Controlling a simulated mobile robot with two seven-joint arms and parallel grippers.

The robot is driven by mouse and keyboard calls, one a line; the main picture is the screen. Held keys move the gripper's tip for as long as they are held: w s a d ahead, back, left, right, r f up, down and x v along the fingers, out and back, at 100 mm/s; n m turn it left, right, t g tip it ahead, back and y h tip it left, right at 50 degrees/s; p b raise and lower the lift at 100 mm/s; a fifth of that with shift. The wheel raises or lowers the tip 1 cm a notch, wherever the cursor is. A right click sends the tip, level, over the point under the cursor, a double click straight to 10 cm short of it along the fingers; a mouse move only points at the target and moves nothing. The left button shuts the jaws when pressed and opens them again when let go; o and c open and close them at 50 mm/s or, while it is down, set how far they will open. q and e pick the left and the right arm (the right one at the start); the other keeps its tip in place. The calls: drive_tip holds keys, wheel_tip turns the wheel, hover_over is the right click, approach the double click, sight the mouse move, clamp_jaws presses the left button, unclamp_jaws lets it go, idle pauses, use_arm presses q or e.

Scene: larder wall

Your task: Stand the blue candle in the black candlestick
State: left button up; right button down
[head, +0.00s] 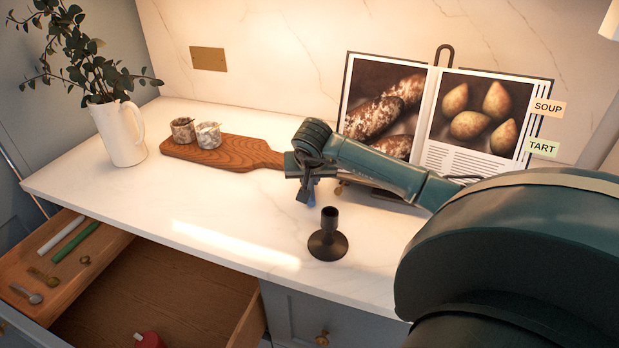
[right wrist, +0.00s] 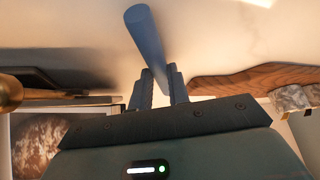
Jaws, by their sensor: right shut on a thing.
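The black candlestick (head: 328,241) stands upright and empty on the white counter near its front edge. My right gripper (head: 309,192) is above the counter, behind and slightly left of the candlestick. It is shut on the blue candle (head: 312,198), of which only a small part shows below the fingers in the head view. In the right wrist view the candle (right wrist: 146,34) sticks out past the fingertips (right wrist: 160,80), tilted a little to the left there. The candle is apart from the candlestick. My left gripper is not in view.
A wooden board (head: 228,150) with two small pots lies behind left. A white jug (head: 119,135) with leaves stands far left. An open cookbook (head: 468,115) stands at the back right. An open drawer (head: 150,275) at front left holds white and green candles and spoons.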

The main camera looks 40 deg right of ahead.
drive_tip(key=shift+f, duration=0.35)
drive_tip(key=c, duration=1.8)
unclamp_jaws()
drive_tip(key=o, duration=0.5)
drive_tip(key=shift+c, duration=0.2)
